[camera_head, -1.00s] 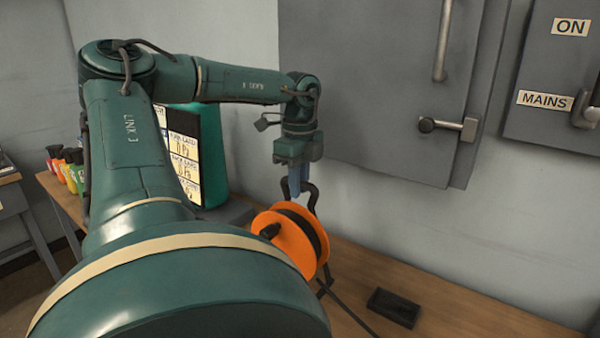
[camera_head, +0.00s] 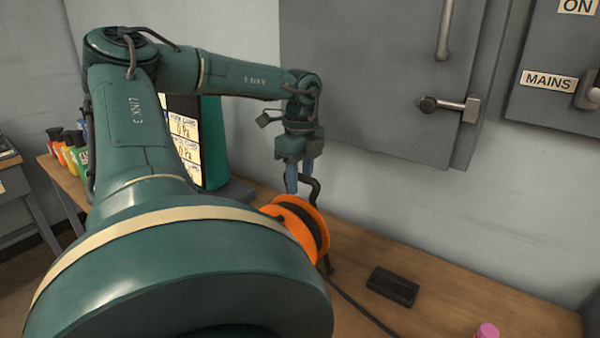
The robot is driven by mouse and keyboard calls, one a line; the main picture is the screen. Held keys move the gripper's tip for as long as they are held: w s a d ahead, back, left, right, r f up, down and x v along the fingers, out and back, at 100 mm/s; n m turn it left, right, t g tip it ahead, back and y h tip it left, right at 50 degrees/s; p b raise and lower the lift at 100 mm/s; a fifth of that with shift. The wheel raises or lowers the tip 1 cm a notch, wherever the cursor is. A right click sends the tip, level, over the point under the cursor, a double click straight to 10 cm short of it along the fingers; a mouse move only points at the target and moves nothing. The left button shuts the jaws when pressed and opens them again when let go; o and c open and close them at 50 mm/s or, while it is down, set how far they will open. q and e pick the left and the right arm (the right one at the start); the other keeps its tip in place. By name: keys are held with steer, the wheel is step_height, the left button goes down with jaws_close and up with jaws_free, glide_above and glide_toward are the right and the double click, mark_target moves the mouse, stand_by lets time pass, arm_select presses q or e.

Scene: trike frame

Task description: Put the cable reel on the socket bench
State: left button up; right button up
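The orange cable reel (camera_head: 292,220) has a black middle and a black curved handle (camera_head: 314,187). It appears to stand upright on a wooden bench top (camera_head: 445,295), and a black cable runs from it to the lower right. My own arm hides its lower left part. My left gripper (camera_head: 299,183) is just above the reel, pointing down. Its two blue fingers are apart, at the handle's left side. I cannot tell whether they touch the handle. My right gripper is out of view. Nothing in view is labelled as the socket bench.
A black block (camera_head: 393,286) lies on the bench right of the reel, and a pink object (camera_head: 487,331) shows at the bottom edge. Grey wall cabinets (camera_head: 375,70) stand behind. A teal-cased screen (camera_head: 213,145) and several coloured bottles (camera_head: 68,152) are at the left.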

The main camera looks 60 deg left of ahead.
arm_select(q)
step_height(320, 180, up, 12)
stand_by(0.6)
stand_by(0.5)
